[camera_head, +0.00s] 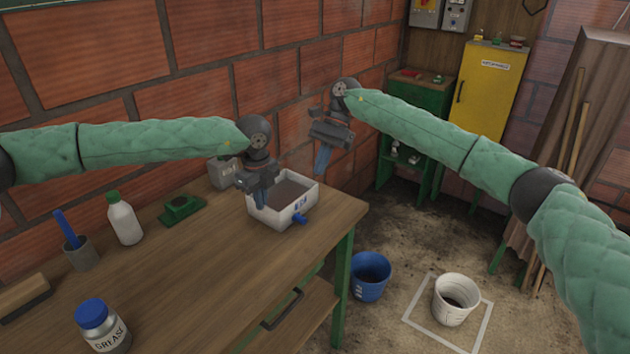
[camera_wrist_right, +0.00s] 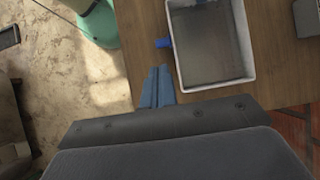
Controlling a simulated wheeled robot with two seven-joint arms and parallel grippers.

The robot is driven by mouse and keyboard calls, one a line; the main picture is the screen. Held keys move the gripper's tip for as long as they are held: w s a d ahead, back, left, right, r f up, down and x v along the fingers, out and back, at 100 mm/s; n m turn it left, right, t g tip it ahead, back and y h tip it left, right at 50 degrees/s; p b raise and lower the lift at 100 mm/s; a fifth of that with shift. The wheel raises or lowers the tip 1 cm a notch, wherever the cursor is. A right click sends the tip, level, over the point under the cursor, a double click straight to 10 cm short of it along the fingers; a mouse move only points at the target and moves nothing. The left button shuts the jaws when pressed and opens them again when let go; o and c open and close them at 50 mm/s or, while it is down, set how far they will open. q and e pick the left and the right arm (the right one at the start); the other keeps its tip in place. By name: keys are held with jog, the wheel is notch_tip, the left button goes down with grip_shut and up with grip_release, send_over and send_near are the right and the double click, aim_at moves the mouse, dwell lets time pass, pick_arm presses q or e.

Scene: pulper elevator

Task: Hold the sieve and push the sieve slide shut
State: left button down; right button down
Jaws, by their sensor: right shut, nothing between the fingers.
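The sieve looks to be the white box (camera_head: 300,207) with a grey floor, near the table's right end; it also shows in the right wrist view (camera_wrist_right: 249,45). A blue tab (camera_head: 299,218), perhaps the slide, sticks out of its side toward the table's end; the right wrist view shows the tab too (camera_wrist_right: 163,42). My left gripper (camera_head: 260,198) points down at the box's left wall; whether its fingers grip the wall I cannot tell. My right gripper (camera_head: 322,160) is shut and empty, its blue fingers (camera_wrist_right: 158,86) apart from the tab, in the air beyond the box.
The wooden table (camera_head: 185,270) carries a white bottle (camera_head: 124,220), a green object (camera_head: 181,209), a grey cup (camera_head: 80,253) and a grease jar (camera_head: 101,325), left of the box. A brick wall stands behind. A blue bucket (camera_head: 370,276) and white bucket (camera_head: 455,300) stand on the floor.

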jog(key=shift+v, duration=0.8)
pick_arm(q)
jog(key=c, duration=1.6)
grip_release()
jog(key=shift+o, duration=0.2)
